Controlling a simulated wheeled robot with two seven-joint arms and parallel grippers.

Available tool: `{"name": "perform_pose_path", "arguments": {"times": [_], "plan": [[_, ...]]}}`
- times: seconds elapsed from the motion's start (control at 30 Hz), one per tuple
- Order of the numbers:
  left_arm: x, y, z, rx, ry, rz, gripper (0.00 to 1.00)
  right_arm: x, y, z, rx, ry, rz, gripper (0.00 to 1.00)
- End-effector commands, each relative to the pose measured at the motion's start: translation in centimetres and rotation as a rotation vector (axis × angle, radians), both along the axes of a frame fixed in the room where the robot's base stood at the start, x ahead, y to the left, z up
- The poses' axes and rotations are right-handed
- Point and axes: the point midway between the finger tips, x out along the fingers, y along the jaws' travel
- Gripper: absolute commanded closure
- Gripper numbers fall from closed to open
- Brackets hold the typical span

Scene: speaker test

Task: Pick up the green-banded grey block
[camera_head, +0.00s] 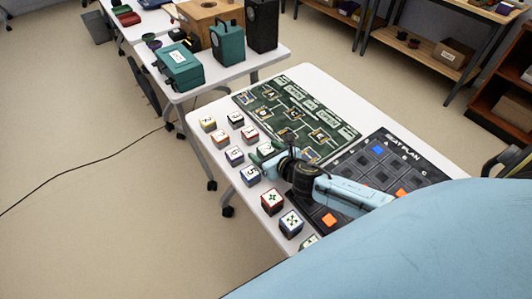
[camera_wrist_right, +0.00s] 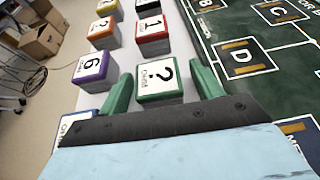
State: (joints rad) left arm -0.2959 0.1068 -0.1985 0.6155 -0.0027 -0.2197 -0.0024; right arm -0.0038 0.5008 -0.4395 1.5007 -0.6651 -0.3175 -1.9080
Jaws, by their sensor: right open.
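The green-banded grey block (camera_wrist_right: 160,80) stands on the white table, its pale top marked with a large dark character. It lies between the two green fingers of my right gripper (camera_wrist_right: 160,72) in the wrist view, with room on both sides. In the head view the block (camera_head: 265,147) is small and partly hidden by the right gripper (camera_head: 274,156), which is open and empty. I cannot tell how far down the fingers reach beside it. My left gripper does not show.
A red-banded block (camera_wrist_right: 153,34) stands just beyond, and a purple-banded block (camera_wrist_right: 92,68) stands to the left. A green circuit-like board (camera_head: 325,105) and a dark seat-plan board (camera_head: 425,165) lie to the right. More banded blocks line the table's left edge.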

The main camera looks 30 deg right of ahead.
Motion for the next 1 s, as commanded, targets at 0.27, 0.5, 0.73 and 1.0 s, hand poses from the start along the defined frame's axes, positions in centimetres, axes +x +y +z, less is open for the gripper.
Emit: {"name": "perform_pose_path", "arguments": {"times": [0.27,0.5,0.73,1.0], "plan": [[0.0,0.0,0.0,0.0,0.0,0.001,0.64,-0.1,0.0,0.0,0.0,0.0,0.0,0.55],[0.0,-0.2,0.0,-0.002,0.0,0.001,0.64,0.0,0.0,0.1,0.0,0.0,0.0,0.84],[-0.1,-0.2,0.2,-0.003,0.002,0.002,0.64,0.0,0.0,0.3,-0.001,-0.001,0.0,0.84],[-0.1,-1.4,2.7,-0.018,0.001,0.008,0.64,0.0,0.0,5.2,-0.003,-0.004,0.003,0.84]]}}
